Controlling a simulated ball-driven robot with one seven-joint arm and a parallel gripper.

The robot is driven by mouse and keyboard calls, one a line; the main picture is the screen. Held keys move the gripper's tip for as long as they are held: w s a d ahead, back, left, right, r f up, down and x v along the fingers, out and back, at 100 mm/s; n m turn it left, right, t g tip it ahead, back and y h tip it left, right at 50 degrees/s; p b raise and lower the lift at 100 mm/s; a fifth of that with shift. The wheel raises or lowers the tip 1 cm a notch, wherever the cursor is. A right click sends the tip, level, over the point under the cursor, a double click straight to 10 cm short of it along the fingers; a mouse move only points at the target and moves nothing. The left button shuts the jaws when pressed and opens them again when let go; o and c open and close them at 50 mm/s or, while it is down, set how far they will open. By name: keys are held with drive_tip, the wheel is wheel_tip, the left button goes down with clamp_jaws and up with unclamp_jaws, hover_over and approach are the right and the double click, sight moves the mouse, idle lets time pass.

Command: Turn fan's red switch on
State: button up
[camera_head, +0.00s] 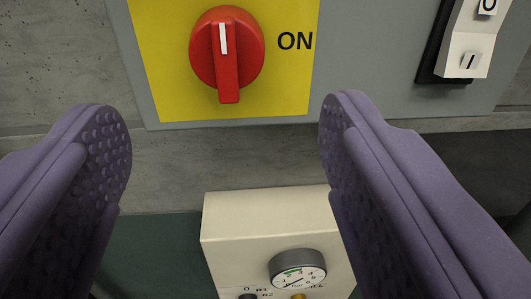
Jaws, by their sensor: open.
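The red rotary switch (227,50) sits on a yellow plate (170,80) at the top of the picture, left of the middle. Its grip bar stands vertical, with the white mark at the top. The word ON is printed to the right of the knob. My gripper (228,125) has two purple, studded fingers. They are open wide, with nothing between them. In the picture the fingertips lie below the knob, one to each side of it, and do not touch it. The knob is fully visible.
The yellow plate is on a grey panel (380,80) on a concrete wall. A white rocker switch (468,45) is at the upper right of the panel. Below, a cream box (265,225) carries a round pressure gauge (298,272) and small fittings, partly cut off.

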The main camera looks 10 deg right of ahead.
sight(226, 69)
drive_tip(key=w, duration=0.2)
drive_tip(key=w+p, duration=0.1)
drive_tip(key=w, duration=0.2)
drive_tip(key=w+d+p, duration=0.1)
drive_tip(key=w, duration=0.1)
drive_tip(key=shift+w+r, duration=0.1)
drive_tip(key=shift+w, duration=0.15)
drive_tip(key=c, duration=1.1)
